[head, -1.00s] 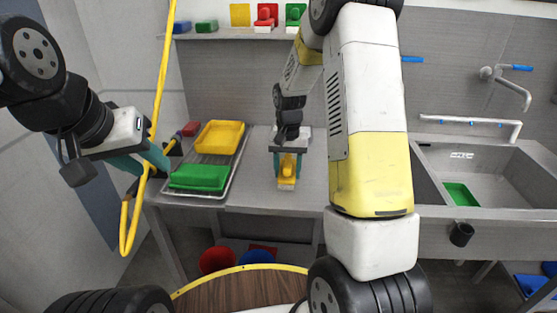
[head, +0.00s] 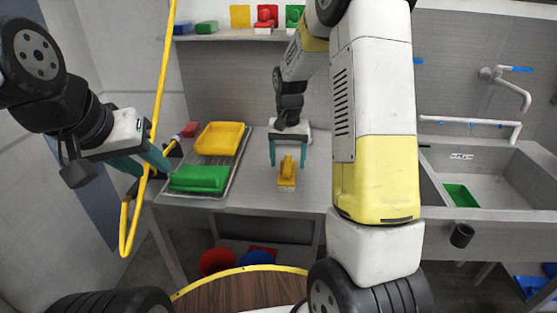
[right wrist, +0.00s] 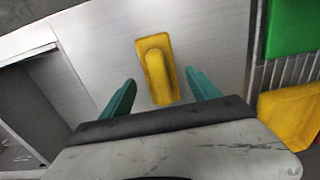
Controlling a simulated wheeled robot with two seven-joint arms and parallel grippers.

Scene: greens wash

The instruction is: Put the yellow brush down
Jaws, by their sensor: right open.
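The yellow brush (head: 287,174) lies on the steel counter near its front edge, handle up. It also shows in the right wrist view (right wrist: 157,68), lying beyond and between my fingertips. My right gripper (head: 288,164) is open and empty, just behind and above the brush, with its teal fingers apart; in the right wrist view the two fingers (right wrist: 160,90) frame the brush without touching it. My left gripper (head: 165,165) is at the left beside the yellow hose; whether its jaws are open or shut is unclear.
A wire rack (head: 222,188) left of the brush holds a yellow tray (head: 220,138) and a green tray (head: 199,178). A sink (head: 500,170) with a green item (head: 461,195) is at the right. A yellow hose (head: 161,90) hangs at the left. Bare counter (head: 255,195) surrounds the brush.

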